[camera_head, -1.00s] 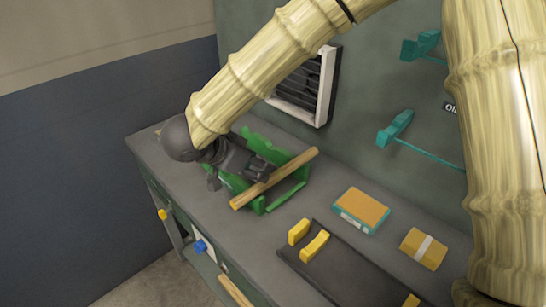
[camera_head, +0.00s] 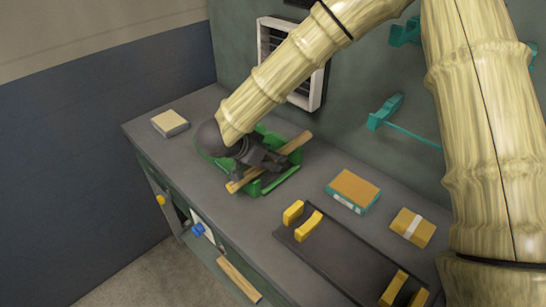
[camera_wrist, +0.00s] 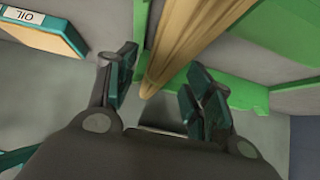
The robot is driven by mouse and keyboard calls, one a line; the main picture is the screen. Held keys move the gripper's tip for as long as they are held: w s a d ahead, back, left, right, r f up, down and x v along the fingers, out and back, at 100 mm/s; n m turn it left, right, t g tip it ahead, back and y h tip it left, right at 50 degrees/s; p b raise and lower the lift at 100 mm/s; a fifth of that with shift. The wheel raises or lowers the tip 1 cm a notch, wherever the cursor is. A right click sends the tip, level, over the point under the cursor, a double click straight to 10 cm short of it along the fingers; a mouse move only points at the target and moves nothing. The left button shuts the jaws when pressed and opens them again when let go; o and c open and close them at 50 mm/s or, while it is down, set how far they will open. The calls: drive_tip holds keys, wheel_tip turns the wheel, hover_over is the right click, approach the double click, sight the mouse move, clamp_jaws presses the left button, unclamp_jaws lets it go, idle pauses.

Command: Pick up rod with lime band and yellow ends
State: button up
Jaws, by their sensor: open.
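A plain light-wood rod (camera_head: 295,145) lies slanted across a green rack (camera_head: 282,181) on the bench. No lime band or yellow ends show on its visible parts; its middle is hidden behind my gripper. My gripper (camera_head: 272,167) is over the rod's middle. In the wrist view my gripper (camera_wrist: 160,85) is open, with one finger on each side of the rod (camera_wrist: 185,40). The green rack also shows in the wrist view (camera_wrist: 245,94). I cannot tell whether the fingers touch the rod.
A box with an orange top (camera_head: 353,189), a yellow block with a white band (camera_head: 411,227) and a dark tray with yellow supports (camera_head: 335,255) stand to the right. A pale block (camera_head: 170,123) lies at the left end. Teal brackets (camera_head: 385,112) stick out from the wall.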

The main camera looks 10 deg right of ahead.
drive_tip(key=shift+d+f, duration=0.2)
drive_tip(key=shift+d, duration=0.05)
clamp_jaws()
